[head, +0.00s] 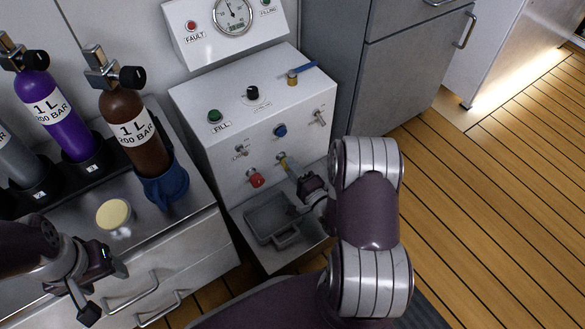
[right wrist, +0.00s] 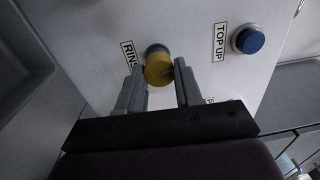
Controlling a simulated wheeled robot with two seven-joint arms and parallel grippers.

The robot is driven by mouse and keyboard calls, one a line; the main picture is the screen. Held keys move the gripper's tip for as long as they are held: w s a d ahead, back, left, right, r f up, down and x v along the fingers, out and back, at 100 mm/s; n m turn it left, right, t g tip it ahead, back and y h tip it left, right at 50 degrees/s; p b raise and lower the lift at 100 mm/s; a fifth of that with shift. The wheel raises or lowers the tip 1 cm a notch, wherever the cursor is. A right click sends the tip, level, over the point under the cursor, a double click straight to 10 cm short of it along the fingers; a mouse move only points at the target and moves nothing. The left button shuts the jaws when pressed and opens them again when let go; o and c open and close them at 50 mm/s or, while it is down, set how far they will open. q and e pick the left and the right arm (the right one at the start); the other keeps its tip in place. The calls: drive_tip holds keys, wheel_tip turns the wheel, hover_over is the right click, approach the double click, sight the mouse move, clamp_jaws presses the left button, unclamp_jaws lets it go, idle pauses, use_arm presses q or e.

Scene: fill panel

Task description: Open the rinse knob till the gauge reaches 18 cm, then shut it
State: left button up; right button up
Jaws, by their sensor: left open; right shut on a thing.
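The yellow rinse knob (right wrist: 158,67) sits on the white panel's front beside a label partly reading "RINS". It also shows in the head view (head: 282,158). My right gripper (right wrist: 158,75) is shut on it, one finger on each side; in the head view it (head: 290,169) reaches the panel's lower front. The round gauge (head: 233,14) is on the upright box above the panel, cut off at the top; its needle points up, but the numbers are too small to read. My left gripper (head: 98,285) is open and empty over the counter drawers at lower left.
A blue "TOP UP" button (right wrist: 249,39) is right of the rinse knob. A red knob (head: 256,178) is to its left in the head view. A grey basin (head: 270,217) lies below. Gas bottles, one brown (head: 133,128), stand on the left counter. Wooden floor is clear at right.

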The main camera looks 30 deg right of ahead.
drive_tip(key=shift+s+f+m, duration=0.1)
drive_tip(key=shift+m, duration=1.5)
drive_tip(key=o, duration=1)
drive_tip(key=shift+o, duration=0.2)
drive_tip(key=s+p, duration=0.4)
drive_tip(key=s, duration=0.8)
drive_tip(key=shift+s+d+f, duration=0.3)
drive_tip(key=shift+d, duration=0.1)
drive_tip(key=shift+s, duration=0.1)
